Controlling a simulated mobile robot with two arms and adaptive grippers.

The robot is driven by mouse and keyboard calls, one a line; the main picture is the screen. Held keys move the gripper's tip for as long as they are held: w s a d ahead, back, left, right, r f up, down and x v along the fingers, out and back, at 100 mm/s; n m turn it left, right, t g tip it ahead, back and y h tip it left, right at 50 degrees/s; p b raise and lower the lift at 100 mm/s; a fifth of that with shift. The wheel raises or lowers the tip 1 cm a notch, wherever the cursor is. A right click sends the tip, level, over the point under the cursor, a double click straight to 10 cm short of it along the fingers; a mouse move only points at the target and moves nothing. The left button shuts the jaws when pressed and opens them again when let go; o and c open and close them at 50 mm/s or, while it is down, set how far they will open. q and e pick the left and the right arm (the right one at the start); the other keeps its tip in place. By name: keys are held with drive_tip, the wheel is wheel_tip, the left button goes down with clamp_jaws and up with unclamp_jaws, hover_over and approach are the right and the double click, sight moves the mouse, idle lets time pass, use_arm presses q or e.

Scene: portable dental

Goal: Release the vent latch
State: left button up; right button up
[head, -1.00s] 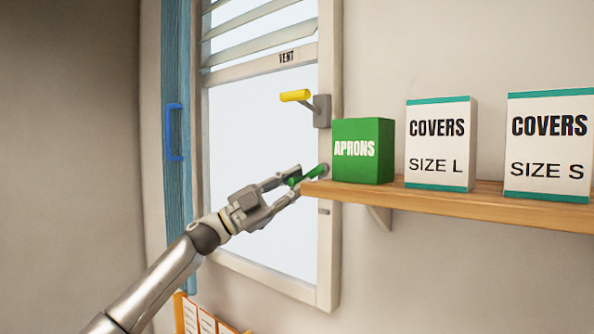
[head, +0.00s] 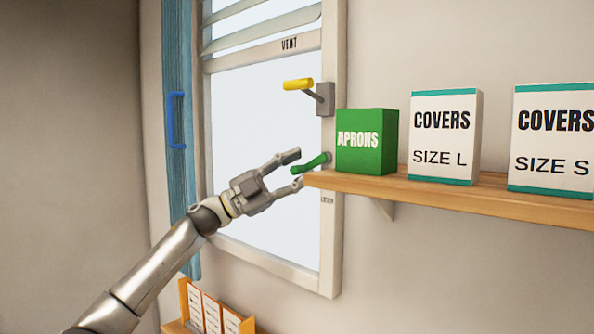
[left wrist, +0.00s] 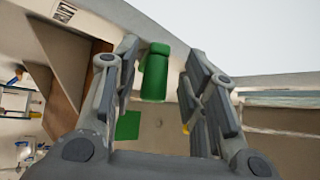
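A green lever handle (head: 312,163) is mounted on the right side of the window frame, level with the shelf end. A yellow lever handle (head: 298,85) on a grey block is higher on the same frame, below the word VENT. My left gripper (head: 295,169) is open, its fingers apart on either side of the green handle's free end. In the left wrist view the green handle (left wrist: 154,75) shows between the open fingers (left wrist: 160,62), with a gap on the right; contact on the left is unclear. My right gripper is not in view.
A wooden shelf (head: 450,198) starts just right of the green handle, bearing a green APRONS box (head: 366,160) and two white COVERS boxes (head: 444,150). A blue curtain or panel with a blue handle (head: 175,120) is left of the window. An orange card holder (head: 248,325) is below.

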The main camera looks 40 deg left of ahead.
use_arm(q)
drive_tip(key=shift+f, duration=0.15)
drive_tip(key=shift+s+a+f, duration=0.3)
drive_tip(key=shift+s, duration=0.1)
drive_tip(key=v, duration=1)
drive_tip(key=shift+s+a, duration=0.25)
drive_tip(key=shift+f, duration=0.1)
idle(0.6)
